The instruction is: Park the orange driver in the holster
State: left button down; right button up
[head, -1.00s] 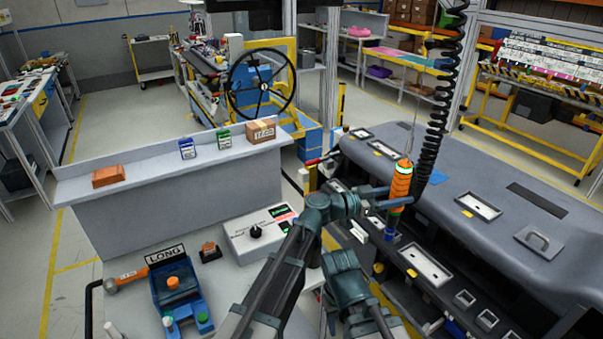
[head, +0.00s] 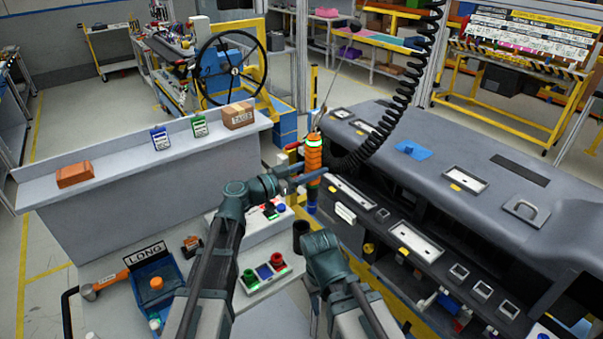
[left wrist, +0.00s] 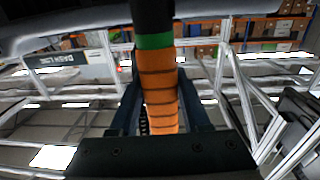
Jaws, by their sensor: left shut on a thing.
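The orange driver (head: 314,158) hangs upright on its cable, with a green ring near its top and a blue tip at the bottom. My left gripper (head: 311,177) is shut on its body. In the left wrist view the ribbed orange grip (left wrist: 160,95) stands between the two fingers of my left gripper (left wrist: 161,115), with a green band and a black part at the upper end. A dark open tube (head: 301,236), which looks like the holster, stands at the bench's right edge, below the driver and apart from it. My right arm shows, but its gripper does not.
The grey dashboard module (head: 450,170) fills the right side. A coiled black cable (head: 400,110) runs up from the driver. A button box (head: 264,272) and a blue LONG tray (head: 160,285) sit on the bench. A raised shelf (head: 150,155) carries small boxes.

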pick_arm(q)
jog(key=a, duration=0.3)
jog(key=shift+a+f+n+t, duration=0.1)
jog(key=shift+f+n+t, duration=0.2)
jog(key=shift+t, duration=0.1)
jog(key=shift+f+b, duration=0.15)
jog(key=shift+b, duration=0.15)
notch_tip(320, 180, down, 16)
jog(key=b, duration=1.5)
jog(key=shift+r, duration=0.25)
jog(key=shift+f+b, duration=0.15)
jog(key=shift+b, duration=0.25)
dwell(0.7)
jog(key=shift+c, duration=1.4)
grip_release()
jog(key=v, duration=1.3)
jog(key=shift+s+a+r, duration=0.25)
jog(key=shift+r, duration=0.05)
